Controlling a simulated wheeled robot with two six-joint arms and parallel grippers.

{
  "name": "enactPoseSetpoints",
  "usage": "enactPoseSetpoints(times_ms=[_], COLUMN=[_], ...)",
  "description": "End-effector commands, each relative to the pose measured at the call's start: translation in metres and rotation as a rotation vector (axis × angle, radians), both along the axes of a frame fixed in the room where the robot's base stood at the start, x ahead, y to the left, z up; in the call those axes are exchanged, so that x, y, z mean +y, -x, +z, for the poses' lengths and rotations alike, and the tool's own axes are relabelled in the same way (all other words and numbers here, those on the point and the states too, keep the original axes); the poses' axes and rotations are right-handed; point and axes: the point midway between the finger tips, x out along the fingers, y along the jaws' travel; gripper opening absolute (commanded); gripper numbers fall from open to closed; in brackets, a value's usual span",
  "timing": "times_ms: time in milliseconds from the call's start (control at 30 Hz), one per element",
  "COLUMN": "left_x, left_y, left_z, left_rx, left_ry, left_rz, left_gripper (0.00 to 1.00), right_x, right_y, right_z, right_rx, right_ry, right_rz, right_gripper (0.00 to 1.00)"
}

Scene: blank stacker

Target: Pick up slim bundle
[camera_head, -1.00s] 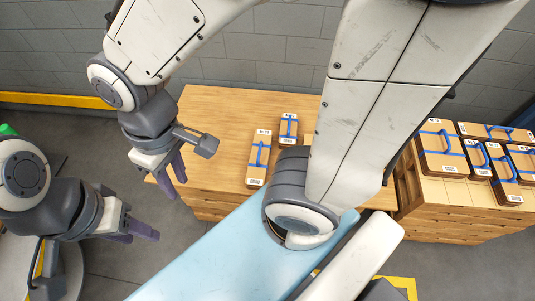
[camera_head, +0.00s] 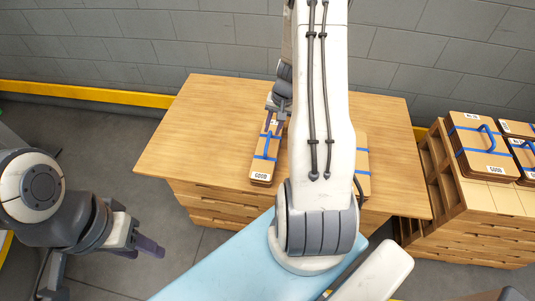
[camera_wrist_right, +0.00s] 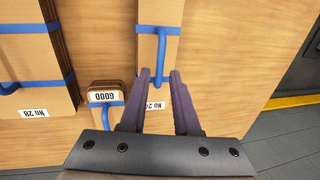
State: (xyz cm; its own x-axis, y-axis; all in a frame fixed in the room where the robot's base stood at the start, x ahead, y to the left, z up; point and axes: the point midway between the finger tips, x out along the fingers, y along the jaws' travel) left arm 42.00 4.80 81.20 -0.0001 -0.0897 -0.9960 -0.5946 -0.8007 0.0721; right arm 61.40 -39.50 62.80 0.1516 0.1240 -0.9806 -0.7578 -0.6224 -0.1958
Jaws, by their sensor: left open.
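The slim bundle (camera_head: 263,170) is a narrow brown pack with blue straps and a blue handle, lying on the wooden table. In the right wrist view the slim bundle (camera_wrist_right: 158,15) lies ahead of the fingers, with its handle near their tips. My right gripper (camera_head: 275,118) is over the far end of the bundle in the head view. Its two dark fingers (camera_wrist_right: 160,78) are apart, with nothing gripped between them; whether they touch the bundle is unclear. My left gripper (camera_head: 148,247) is open and empty, low at the left, away from the table.
A small bundle labelled GOOD (camera_wrist_right: 105,97) and a wider bundle (camera_wrist_right: 30,65) lie beside the slim one. My right arm partly covers the wider bundle (camera_head: 363,165) in the head view. More bundles (camera_head: 480,145) sit on a wooden stand at right. The table's left part is bare.

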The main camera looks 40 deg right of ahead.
Motion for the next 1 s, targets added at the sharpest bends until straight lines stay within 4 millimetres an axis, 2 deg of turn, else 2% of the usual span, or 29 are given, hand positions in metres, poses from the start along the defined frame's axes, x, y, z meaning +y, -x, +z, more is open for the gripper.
enactPoseSetpoints(times_ms=[33, 100, 267, 533, 667, 867, 900, 967, 1000], left_x=[0.0, 0.0, 0.0, 0.0, 0.0, 0.0, 0.0, 0.0, 0.0], left_y=[0.0, 0.0, 0.0, 0.0, 0.0, 0.0, 0.0, 0.0, 0.0], left_z=[-0.005, -0.009, -0.014, -0.029, -0.031, -0.03, -0.03, -0.03, -0.03], left_rx=[0.0, 0.0, 0.0, 0.0, 0.0, 0.0, 0.0, 0.0, 0.0], left_ry=[0.0, 0.0, 0.0, 0.0, 0.0, 0.0, 0.0, 0.0, 0.0], left_rz=[0.0, 0.0, 0.0, 0.0, 0.0, 0.0, 0.0, 0.0, 0.0], left_gripper=[0.45, 0.45, 0.45, 0.45, 0.45, 0.45, 0.45, 0.45, 0.45], right_x=[0.002, 0.004, 0.006, 0.01, 0.011, 0.011, 0.011, 0.011, 0.011], right_y=[-0.001, -0.003, -0.006, -0.013, -0.014, -0.014, -0.014, -0.014, -0.014], right_z=[-0.012, -0.023, -0.038, -0.077, -0.085, -0.085, -0.085, -0.085, -0.085], right_rx=[0.003, 0.002, 0.002, 0.002, 0.001, 0.0, 0.0, 0.001, 0.001], right_ry=[-0.001, -0.001, 0.0, -0.001, 0.0, 0.001, 0.001, 0.0, 0.0], right_rz=[0.002, 0.003, 0.004, 0.005, 0.003, 0.003, 0.003, 0.003, 0.003], right_gripper=[0.3, 0.3, 0.3, 0.3, 0.3, 0.3, 0.26, 0.03, 0.0])
